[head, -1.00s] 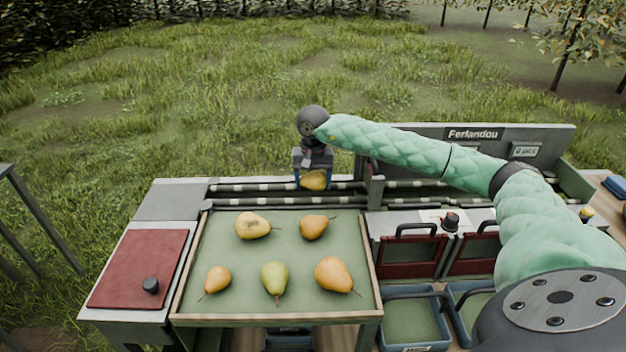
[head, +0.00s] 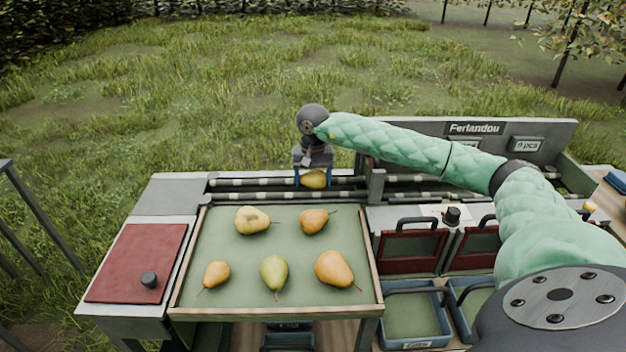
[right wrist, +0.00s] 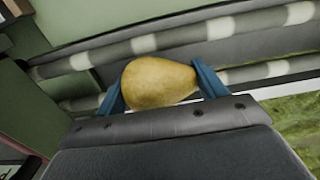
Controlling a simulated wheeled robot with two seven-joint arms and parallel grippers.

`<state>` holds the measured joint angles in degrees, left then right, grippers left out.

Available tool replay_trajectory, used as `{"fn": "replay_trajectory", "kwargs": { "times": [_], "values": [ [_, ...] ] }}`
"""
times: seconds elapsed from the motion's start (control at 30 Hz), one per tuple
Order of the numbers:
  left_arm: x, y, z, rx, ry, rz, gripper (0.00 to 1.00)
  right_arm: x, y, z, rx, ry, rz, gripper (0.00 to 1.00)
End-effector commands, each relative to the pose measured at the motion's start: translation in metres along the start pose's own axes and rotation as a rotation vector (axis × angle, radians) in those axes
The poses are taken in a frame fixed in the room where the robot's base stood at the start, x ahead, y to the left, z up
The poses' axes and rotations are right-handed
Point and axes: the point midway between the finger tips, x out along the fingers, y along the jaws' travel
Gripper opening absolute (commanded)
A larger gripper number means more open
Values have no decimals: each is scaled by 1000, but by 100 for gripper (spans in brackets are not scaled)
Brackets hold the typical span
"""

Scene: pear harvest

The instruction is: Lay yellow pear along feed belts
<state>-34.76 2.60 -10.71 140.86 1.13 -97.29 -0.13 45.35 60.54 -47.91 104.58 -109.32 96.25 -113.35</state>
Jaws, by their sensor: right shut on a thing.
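My right gripper (head: 313,179) is shut on a yellow pear (head: 314,179), its blue fingers on either side of it. The pear also shows in the right wrist view (right wrist: 158,82), lying lengthwise between the fingers. It is at the feed belts (head: 260,190), two parallel striped dark bands behind the tray; whether it touches them I cannot tell. In the right wrist view the belts (right wrist: 145,43) pass behind the pear. My left gripper is not in view.
A green-lined tray (head: 372,262) in front of the belts holds several pears, one greenish. A red panel (head: 137,262) with a black knob is at left. Red-framed flaps (head: 410,268) and blue bins (head: 447,325) stand at right, under my right arm.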

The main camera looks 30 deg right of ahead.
Motion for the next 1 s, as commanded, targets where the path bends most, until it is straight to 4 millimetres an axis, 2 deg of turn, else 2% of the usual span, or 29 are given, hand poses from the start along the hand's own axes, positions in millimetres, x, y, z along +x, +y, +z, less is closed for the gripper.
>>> {"fn": "replay_trajectory", "kwargs": {
  "times": [0.03, 0.07, 0.17, 0.57, 1.0],
  "values": [
    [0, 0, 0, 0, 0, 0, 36, 0, 0, 0, 0, 0, 0, 44],
    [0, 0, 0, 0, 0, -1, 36, 0, 0, 0, 0, 0, 0, 76],
    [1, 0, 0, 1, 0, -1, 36, 0, 0, 0, 0, 0, 0, 96],
    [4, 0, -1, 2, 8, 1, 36, -6, 0, 0, 0, 1, -1, 96],
    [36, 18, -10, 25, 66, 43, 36, -67, 0, -1, 0, 2, -2, 96]
  ]
}}
